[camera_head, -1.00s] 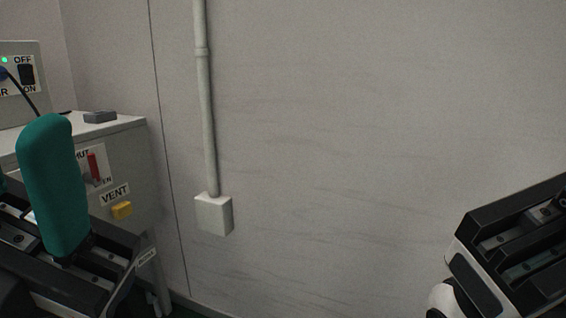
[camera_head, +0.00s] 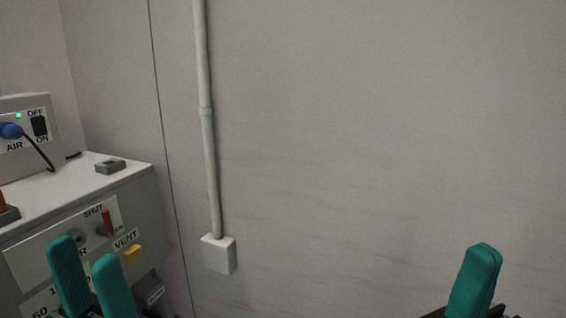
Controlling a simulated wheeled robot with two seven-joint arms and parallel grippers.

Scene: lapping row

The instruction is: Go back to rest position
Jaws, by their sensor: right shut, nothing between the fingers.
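My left gripper (camera_head: 90,285) is at the lower left of the head view, in front of the grey cabinet. Its two teal fingers point up and stand apart, with a narrow gap and nothing seen between them. My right gripper (camera_head: 476,282) is at the lower right, in front of the bare wall. Its teal fingers point up and are shut together with nothing held. The lower parts of both grippers are cut off by the picture's bottom edge.
The grey cabinet (camera_head: 140,185) at left carries a red SHUT lever (camera_head: 107,222) and a yellow VENT button (camera_head: 133,253). On its top are an AIR switch box (camera_head: 50,110) and a small grey block (camera_head: 110,166). A conduit with a wall box (camera_head: 219,254) runs down the wall.

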